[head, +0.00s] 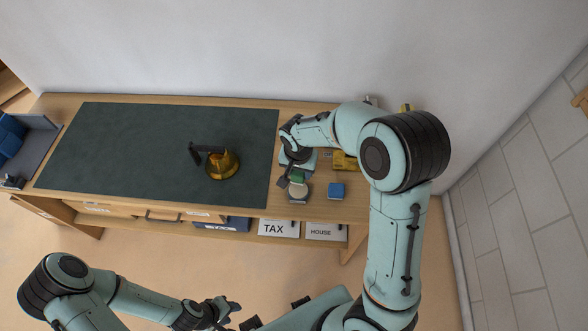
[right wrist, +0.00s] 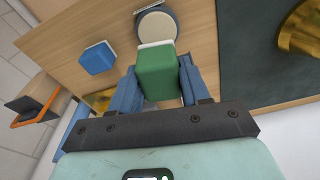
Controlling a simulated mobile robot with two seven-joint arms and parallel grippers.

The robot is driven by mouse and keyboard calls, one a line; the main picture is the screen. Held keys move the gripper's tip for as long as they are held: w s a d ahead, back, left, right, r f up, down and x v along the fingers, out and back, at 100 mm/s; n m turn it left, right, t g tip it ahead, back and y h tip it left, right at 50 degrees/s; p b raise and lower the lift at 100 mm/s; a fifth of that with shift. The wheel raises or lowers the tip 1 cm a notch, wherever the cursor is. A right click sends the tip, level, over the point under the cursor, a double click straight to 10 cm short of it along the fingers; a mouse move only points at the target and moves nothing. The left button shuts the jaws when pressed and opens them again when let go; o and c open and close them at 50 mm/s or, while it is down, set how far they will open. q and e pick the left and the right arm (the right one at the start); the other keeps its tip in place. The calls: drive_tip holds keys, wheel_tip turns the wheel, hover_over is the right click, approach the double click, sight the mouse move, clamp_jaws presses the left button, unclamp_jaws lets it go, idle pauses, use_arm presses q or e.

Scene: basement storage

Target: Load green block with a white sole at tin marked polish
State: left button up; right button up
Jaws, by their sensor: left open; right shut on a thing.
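My right gripper (right wrist: 158,80) is shut on the green block (right wrist: 156,76), whose white sole (right wrist: 155,45) faces away from my palm in the right wrist view. In the head view the green block (head: 297,176) is just behind a round tin (head: 299,191) with a pale, cream top. The tin shows in the right wrist view (right wrist: 157,26) right beyond the white sole; I cannot tell whether they touch. No marking is readable on the tin. My left gripper (head: 217,312) is open and empty, low in front of the bench.
A blue block (head: 336,190) stands right of the tin. A brass object with a dark arm (head: 223,166) stands on the dark mat (head: 120,150). A yellow item (head: 344,161) is partly hidden behind my right arm. Boxes marked TAX (head: 278,228) and HOUSE (head: 325,231) sit below.

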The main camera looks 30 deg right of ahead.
drive_tip(key=shift+s+a+f, duration=0.1)
drive_tip(key=shift+s+f, duration=0.15)
drive_tip(key=shift+f, duration=0.45)
drive_tip(key=b, duration=0.3)
hover_over(299, 188)
drive_tip(key=shift+s+a+f, duration=0.1)
drive_tip(key=shift+f, duration=1)
drive_tip(key=shift+s+a+f, duration=0.1)
drive_tip(key=shift+f, duration=1)
use_arm(q)
drive_tip(key=s+f, duration=0.3)
drive_tip(key=shift+a+f, duration=0.1)
drive_tip(key=shift+f, duration=0.15)
use_arm(e)
drive_tip(key=shift+w, duration=0.1)
use_arm(q)
drive_tip(key=shift+s+f+b, duration=0.3)
drive_tip(key=shift+s+f, duration=0.05)
drive_tip(key=shift+f, duration=0.3)
use_arm(e)
drive_tip(key=shift+f, duration=0.7)
drive_tip(key=shift+r, duration=0.1)
drive_tip(key=shift+r+p, duration=1.6)
drive_tip(key=shift+r, duration=1.9)
use_arm(q)
drive_tip(key=w+r, duration=0.1)
drive_tip(key=r, duration=0.1)
drive_tip(key=w+r, duration=0.1)
drive_tip(key=r, duration=0.1)
drive_tip(key=shift+w, duration=0.4)
